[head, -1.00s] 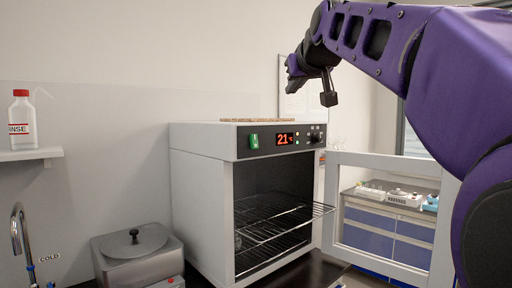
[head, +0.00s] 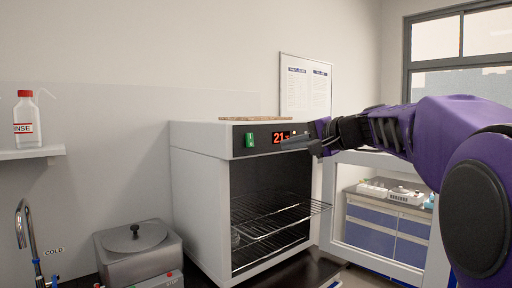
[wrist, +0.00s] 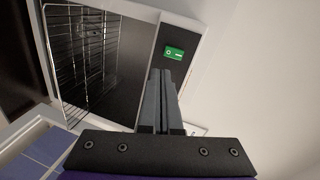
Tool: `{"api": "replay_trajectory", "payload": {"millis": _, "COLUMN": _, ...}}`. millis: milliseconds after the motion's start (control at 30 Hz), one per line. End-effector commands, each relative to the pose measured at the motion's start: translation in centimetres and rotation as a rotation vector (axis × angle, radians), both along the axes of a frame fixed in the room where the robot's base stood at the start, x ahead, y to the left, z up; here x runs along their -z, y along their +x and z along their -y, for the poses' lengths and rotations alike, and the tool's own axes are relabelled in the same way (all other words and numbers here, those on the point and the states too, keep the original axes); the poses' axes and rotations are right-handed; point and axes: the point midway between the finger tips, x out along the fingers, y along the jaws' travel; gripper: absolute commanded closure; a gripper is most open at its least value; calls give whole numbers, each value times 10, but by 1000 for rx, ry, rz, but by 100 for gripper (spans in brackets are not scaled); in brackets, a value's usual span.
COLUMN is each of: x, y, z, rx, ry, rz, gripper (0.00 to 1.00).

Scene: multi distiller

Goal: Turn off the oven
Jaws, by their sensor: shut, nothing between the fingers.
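The oven (head: 197,190) is a white box with its glass door (head: 388,215) swung open to the right. Its black top panel carries a green rocker switch (head: 250,140) at the left and a red display (head: 280,137) reading 21. The switch also shows in the wrist view (wrist: 174,53), just beyond my fingertips and apart from them. My gripper (head: 314,144) is shut and empty in front of the panel's right part, hiding the knob area. In the wrist view my closed fingers (wrist: 161,75) point toward the panel near the switch.
Wire racks (head: 275,215) stick out of the open oven. A metal water bath (head: 138,252) stands to the left, with a tap (head: 28,235) beyond it. A rinse bottle (head: 26,120) sits on a wall shelf (head: 30,153). The space in front of the switch is clear.

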Motion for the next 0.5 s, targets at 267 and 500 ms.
{"api": "replay_trajectory", "payload": {"millis": 267, "x": 0, "y": 1, "z": 15, "rx": 22, "ry": 170, "rz": -33, "gripper": 100}}
{"api": "replay_trajectory", "payload": {"millis": 500, "x": 0, "y": 1, "z": 15, "rx": 22, "ry": 178, "rz": -34, "gripper": 100}}
